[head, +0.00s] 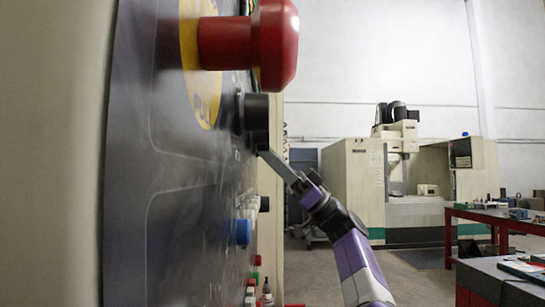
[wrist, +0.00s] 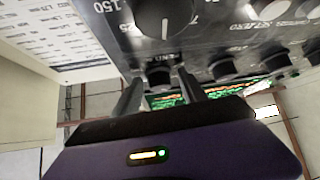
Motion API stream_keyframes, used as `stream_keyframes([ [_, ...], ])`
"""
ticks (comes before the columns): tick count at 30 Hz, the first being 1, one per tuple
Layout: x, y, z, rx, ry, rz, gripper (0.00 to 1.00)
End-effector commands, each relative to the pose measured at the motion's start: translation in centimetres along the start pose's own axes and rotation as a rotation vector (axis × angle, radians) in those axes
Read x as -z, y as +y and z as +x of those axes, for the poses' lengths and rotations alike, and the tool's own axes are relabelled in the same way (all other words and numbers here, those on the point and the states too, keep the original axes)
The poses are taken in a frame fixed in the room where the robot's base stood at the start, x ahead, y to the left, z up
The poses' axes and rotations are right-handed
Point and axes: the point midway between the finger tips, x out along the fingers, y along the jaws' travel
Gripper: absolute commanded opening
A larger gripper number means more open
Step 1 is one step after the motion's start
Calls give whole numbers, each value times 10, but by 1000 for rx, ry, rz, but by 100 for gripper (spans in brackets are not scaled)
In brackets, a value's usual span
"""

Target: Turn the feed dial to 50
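The feed dial (wrist: 166,16) is a large black round knob with a white pointer line, at the top of the wrist view. A 150 mark shows left of it; most other marks are cut off or unreadable. In the head view, a black dial (head: 254,112) sticks out edge-on from the panel, below the red button. My gripper (wrist: 159,78) is open, its two fingers apart below the large dial, with a smaller black knob (wrist: 158,76) showing between them. In the head view my gripper (head: 267,157) is just below the black dial; I cannot tell if it touches.
A red mushroom button (head: 262,45) juts out above the dial on the dark panel (head: 150,170). A blue button (head: 242,232) and other buttons lie below. More knobs (wrist: 222,68) stand right in the wrist view. Open floor and a machine (head: 355,180) are behind.

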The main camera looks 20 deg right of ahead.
Motion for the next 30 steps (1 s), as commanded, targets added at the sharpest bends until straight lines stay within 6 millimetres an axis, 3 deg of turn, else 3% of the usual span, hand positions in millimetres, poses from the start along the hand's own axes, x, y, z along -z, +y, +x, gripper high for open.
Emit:
stream_keyframes([
  [11, 2, 1, -6, -4, 3, -1, 52],
  [24, 1, 1, -69, -4, 2, 0, 52],
  [30, 0, 0, -79, -1, 2, 0, 52],
])
